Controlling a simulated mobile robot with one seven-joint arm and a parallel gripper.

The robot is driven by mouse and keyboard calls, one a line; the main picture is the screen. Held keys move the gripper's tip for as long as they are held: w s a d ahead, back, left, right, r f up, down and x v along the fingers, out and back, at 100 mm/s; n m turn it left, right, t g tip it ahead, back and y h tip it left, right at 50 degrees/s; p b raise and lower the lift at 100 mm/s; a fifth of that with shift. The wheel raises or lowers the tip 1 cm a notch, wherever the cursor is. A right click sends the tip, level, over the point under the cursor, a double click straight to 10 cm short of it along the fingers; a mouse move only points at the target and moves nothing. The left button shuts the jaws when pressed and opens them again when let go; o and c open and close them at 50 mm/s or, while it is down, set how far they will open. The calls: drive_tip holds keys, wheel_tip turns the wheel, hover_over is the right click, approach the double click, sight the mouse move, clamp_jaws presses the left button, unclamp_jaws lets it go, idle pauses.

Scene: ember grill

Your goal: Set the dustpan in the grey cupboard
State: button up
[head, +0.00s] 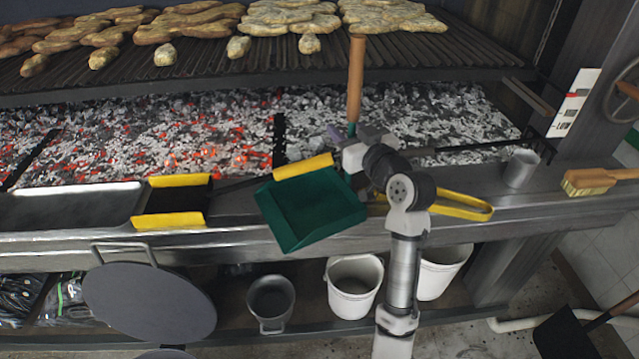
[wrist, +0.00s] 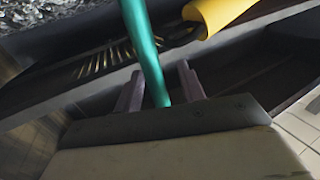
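The green dustpan (head: 312,209) hangs in front of the grill's metal ledge, its pan tilted. Its upright handle has a green neck and a wooden grip (head: 355,78) that rises in front of the coals. My gripper (head: 348,138) is shut on the green neck, below the wooden grip. In the wrist view the green neck (wrist: 146,50) runs between the two fingers of my gripper (wrist: 160,88). I cannot pick out a grey cupboard in either view.
Yellow-handled tongs (head: 460,207), a metal cup (head: 521,168) and a wooden brush (head: 590,181) lie along the ledge. Below are a round dark pan (head: 150,302), a grey pot (head: 271,302) and white buckets (head: 353,286). Hot coals (head: 200,140) glow behind.

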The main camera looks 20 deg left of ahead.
drive_tip(key=shift+c, duration=0.4)
clamp_jaws()
drive_tip(key=shift+r, duration=0.1)
idle(0.8)
